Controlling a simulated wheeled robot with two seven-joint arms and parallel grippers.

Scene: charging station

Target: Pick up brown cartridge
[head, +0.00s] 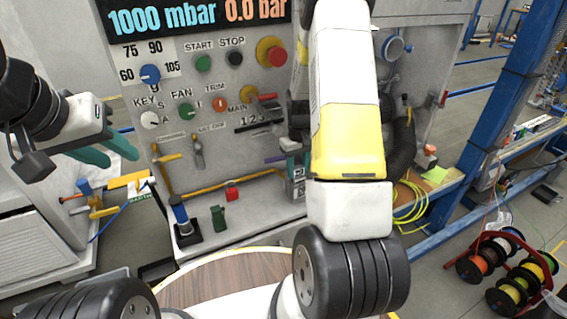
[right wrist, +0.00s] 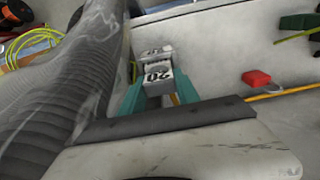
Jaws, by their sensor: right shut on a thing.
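I cannot make out a brown cartridge in either view. My right gripper (right wrist: 156,82) has its teal fingers on both sides of a small grey-white block marked 20 (right wrist: 158,76) and is shut on it. In the head view my right arm hides most of this gripper, and the grey block shows beside the arm, in front of the panel (head: 296,182). My left gripper (head: 108,152) is at the left, with its teal fingers apart and nothing between them.
The grey control panel (head: 225,160) carries knobs, buttons and a yellow pipe. A small red block (head: 232,194), a green piece (head: 218,217) and a blue-topped black stand (head: 183,222) are near its foot. A dark ribbed hose (right wrist: 75,80) runs close beside my right gripper.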

